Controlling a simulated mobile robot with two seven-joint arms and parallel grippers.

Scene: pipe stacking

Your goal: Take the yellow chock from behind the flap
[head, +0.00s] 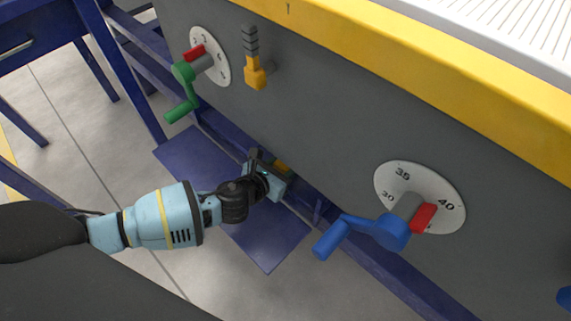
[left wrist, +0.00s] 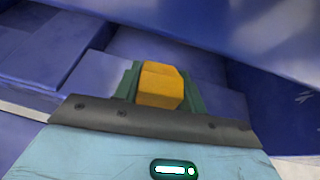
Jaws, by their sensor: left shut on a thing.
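The yellow chock (left wrist: 161,86) is held between the green-padded fingers of my left gripper (left wrist: 162,72) in the left wrist view. In the head view my left gripper (head: 268,175) reaches in low at the grey machine's lower edge, above a flat blue panel (head: 200,185). A small part of the chock (head: 283,166) shows at its tip. I cannot tell for sure whether this blue panel is the flap. Blue surfaces lie beyond the chock in the left wrist view. My right gripper is not in view.
A green crank (head: 182,88) with a dial and a yellow lever (head: 255,74) stick out of the grey machine front (head: 320,110) above my gripper. A blue crank (head: 375,228) with a dial stands out to the right. Blue frame legs (head: 125,75) are at the left.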

